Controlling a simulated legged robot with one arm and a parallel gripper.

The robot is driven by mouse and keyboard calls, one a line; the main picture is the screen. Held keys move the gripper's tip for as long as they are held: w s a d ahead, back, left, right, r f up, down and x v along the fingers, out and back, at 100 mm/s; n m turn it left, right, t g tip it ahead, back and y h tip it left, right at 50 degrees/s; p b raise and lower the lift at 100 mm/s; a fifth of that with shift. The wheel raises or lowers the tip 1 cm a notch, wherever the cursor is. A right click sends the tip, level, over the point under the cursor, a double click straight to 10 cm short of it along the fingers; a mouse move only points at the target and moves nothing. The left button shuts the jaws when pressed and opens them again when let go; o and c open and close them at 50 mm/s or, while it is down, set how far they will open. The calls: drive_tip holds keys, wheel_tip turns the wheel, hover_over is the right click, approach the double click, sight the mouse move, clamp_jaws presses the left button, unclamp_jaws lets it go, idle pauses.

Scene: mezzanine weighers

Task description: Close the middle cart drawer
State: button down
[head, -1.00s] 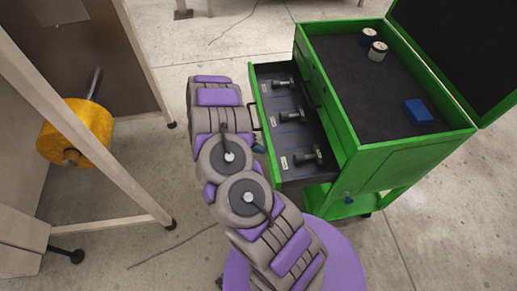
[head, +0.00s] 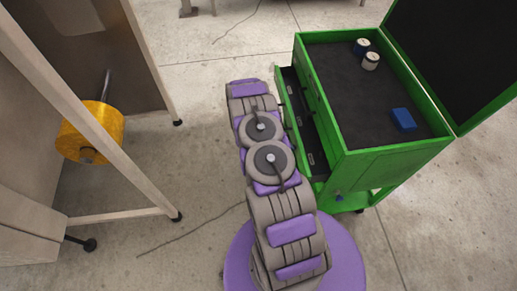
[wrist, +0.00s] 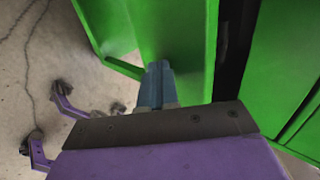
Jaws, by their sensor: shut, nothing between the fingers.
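The green tool cart (head: 395,162) stands right of my arm in the head view. Its pulled-out drawer (head: 303,130) is partly open, with a narrow strip of dark interior and pale labels showing. My arm hides part of its front. In the wrist view the green drawer front (wrist: 183,35) stands apart from the cart body (wrist: 285,65), with a dark gap between them. My gripper (wrist: 157,82) is shut and empty, its fingertips at the drawer front; I cannot tell whether they touch. The head view hides my gripper behind my arm.
On the cart's open top lie two round pieces (head: 371,61) and a blue block (head: 403,119). A raised lid stands at the right. A pale frame (head: 115,218) with a yellow roll (head: 88,133) stands left.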

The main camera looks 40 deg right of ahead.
drive_tip(key=s+d, duration=0.1)
drive_tip(key=d, duration=0.1)
drive_tip(key=s+d, duration=0.2)
drive_tip(key=d, duration=0.1)
drive_tip(key=s+d+p, duration=0.1)
drive_tip(key=s+d, duration=0.1)
drive_tip(key=d, duration=0.1)
drive_tip(key=shift+d, duration=0.1)
drive_tip(key=shift+s+d, duration=0.2)
drive_tip(key=shift+d, duration=0.05)
drive_tip(key=shift+s+d+r, duration=0.1)
